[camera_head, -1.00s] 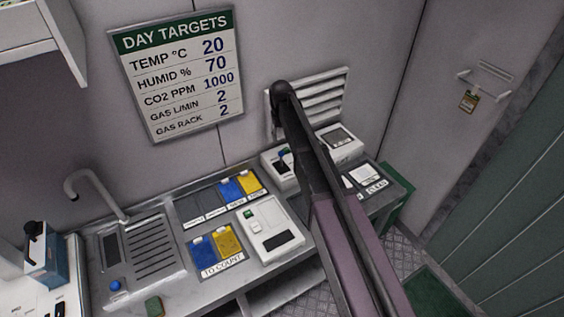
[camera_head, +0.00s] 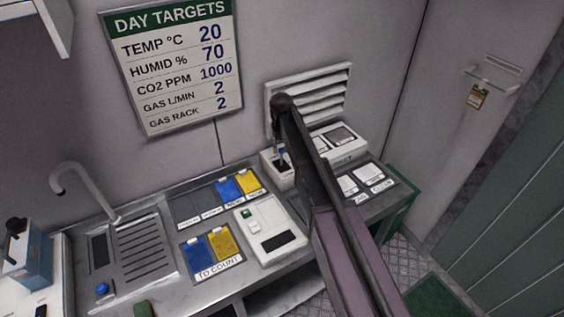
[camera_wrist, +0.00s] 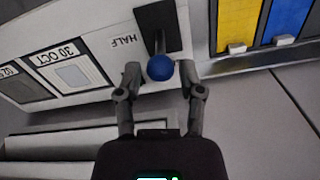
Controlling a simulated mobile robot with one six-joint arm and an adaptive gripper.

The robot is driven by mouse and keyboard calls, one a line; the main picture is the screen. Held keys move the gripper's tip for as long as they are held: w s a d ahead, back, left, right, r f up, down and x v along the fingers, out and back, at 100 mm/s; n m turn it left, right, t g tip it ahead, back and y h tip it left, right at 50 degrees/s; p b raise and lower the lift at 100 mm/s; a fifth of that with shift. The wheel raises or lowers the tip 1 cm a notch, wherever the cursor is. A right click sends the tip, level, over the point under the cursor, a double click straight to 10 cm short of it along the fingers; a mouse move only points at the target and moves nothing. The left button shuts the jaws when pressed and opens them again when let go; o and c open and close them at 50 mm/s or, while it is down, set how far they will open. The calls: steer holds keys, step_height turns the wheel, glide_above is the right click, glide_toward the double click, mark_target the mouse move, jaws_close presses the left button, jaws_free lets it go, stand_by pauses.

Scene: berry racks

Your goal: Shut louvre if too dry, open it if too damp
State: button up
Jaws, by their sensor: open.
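The white louvre (camera_head: 312,98) is on the back wall, partly behind my arm; its slats look tilted with dark gaps. Below it is a lever with a blue knob (camera_head: 281,154) on a white box. In the wrist view the blue knob (camera_wrist: 160,67) sits between the fingertips of my open gripper (camera_wrist: 160,74), with gaps at both sides. The lever stands in a dark slot (camera_wrist: 157,20) beside a "HALF" label (camera_wrist: 116,46). In the head view my arm hides my fingers. The day targets board (camera_head: 174,65) gives humidity 70 %. I see no legible current humidity reading.
A steel bench holds a white device with a dark display (camera_head: 270,230), blue and yellow packets (camera_head: 208,248) marked "TO COUNT", and a sink grille (camera_head: 145,247). A white box (camera_head: 341,143) stands right of the lever. A green bin (camera_head: 403,208) is at the bench's right end.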

mark_target(282, 165)
steer(key=shift+f+b, duration=2.1)
steer(key=shift+f, duration=0.3)
jaws_close()
